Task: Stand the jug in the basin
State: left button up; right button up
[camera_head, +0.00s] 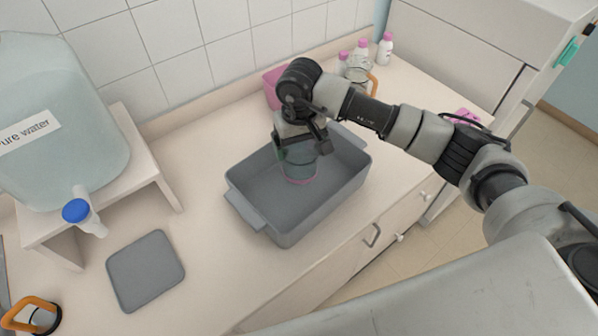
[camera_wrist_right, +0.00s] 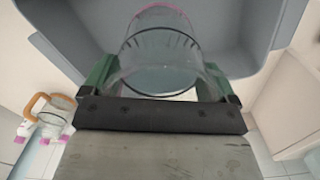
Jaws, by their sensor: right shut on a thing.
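My right gripper (camera_head: 300,140) is shut on a clear vessel with a pink ring at its lower end (camera_head: 301,168), which I take to be the jug. It is roughly upright inside the grey basin (camera_head: 250,207), near the middle; I cannot tell if its base touches the floor. In the right wrist view, the gripper's green-sided fingers (camera_wrist_right: 162,85) grip the jug (camera_wrist_right: 160,52) on both sides, with its pink end away from me. No handle shows on it. The basin wall (camera_wrist_right: 232,45) surrounds its far end. My left gripper is out of view.
A water tank (camera_head: 60,130) with a blue-capped tap stands on a stand at left, and a grey mat (camera_head: 146,271) lies before it. A pink container (camera_head: 271,88), pink-capped bottles (camera_head: 385,48) and an orange-handled glass (camera_head: 358,69) stand behind. Another orange-handled item (camera_head: 38,312) is at lower left.

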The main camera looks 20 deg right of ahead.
notch_tip(320, 180, down, 7)
jog(key=shift+r+p, duration=0.2)
jog(key=shift+p, duration=0.95)
jog(key=shift+f, duration=0.1)
jog(key=shift+f+b, duration=0.15)
jog(key=shift+b, duration=0.15)
jog(key=o, duration=1.2)
jog(key=shift+r, duration=0.4)
jog(key=shift+s+r+b, duration=0.1)
jog(key=shift+r+b, duration=1.55)
jog(key=shift+r, duration=4.1)
